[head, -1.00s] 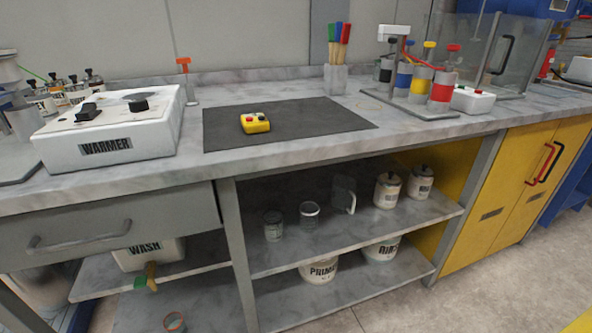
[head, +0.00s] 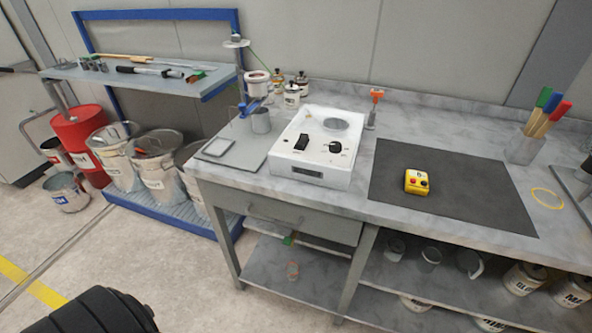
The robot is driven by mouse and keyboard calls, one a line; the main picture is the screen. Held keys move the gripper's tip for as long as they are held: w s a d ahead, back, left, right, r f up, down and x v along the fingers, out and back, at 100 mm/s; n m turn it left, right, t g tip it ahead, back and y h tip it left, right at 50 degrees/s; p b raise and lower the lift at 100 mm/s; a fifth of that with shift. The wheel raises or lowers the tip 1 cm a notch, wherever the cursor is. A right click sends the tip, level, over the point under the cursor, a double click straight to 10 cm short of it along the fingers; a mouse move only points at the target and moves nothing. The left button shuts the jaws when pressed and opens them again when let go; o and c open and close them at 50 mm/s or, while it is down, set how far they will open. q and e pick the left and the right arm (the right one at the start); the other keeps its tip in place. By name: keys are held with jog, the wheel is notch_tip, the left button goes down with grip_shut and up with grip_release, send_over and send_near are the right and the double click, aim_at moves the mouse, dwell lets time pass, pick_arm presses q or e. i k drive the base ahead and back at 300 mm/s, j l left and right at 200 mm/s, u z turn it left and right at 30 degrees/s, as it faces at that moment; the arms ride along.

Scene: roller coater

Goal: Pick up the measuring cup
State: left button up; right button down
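A handled cup (head: 469,262) stands on the upper shelf under the bench, partly cut off from sight by the bench edge; it may be the measuring cup. Two smaller grey cups stand to its left, a nearer one (head: 429,258) and another (head: 395,247). A grey metal cup (head: 261,120) also stands on the bench under a stand at the left. I cannot tell for sure which is the measuring cup. Neither of my grippers shows; only a dark ribbed part, probably of my arm, is at the bottom left.
The white warmer (head: 322,151) and a yellow button box (head: 417,182) on a dark mat (head: 470,197) are on the bench. Buckets (head: 113,155) and a red drum (head: 80,140) stand left. Cans (head: 524,278) stand right on the shelf. Floor before the bench is clear.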

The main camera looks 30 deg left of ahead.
aim_at(292, 268)
jog(key=u, duration=0.95)
